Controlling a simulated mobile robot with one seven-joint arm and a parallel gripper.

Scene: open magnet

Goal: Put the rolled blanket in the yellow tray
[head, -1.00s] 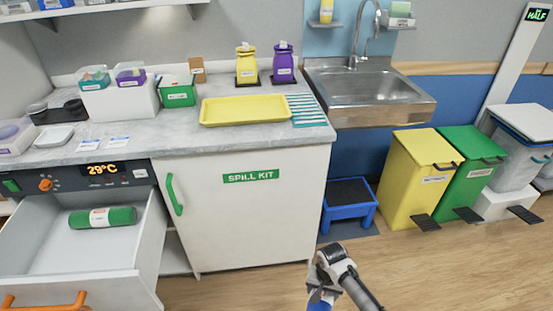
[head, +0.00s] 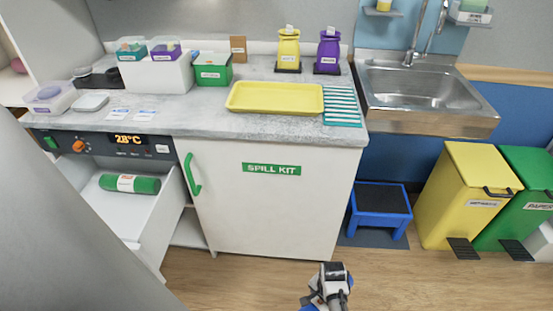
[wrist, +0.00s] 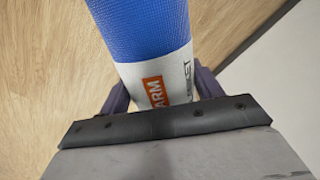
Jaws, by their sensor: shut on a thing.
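The rolled blanket is a blue textured roll (wrist: 140,30) with a white band and an orange label in the wrist view. My gripper (wrist: 160,92) is shut around its white band, with one dark finger on each side. In the head view my gripper (head: 325,288) is low at the bottom, in front of the spill kit cabinet and below the counter; only a little of the blue roll shows there. The yellow tray (head: 275,98) lies flat and empty on the counter, well above and left of my gripper.
An open drawer (head: 118,217) at left holds a green roll (head: 130,184). A blue step stool (head: 380,203) stands right of the cabinet. A large grey shape blocks the lower left.

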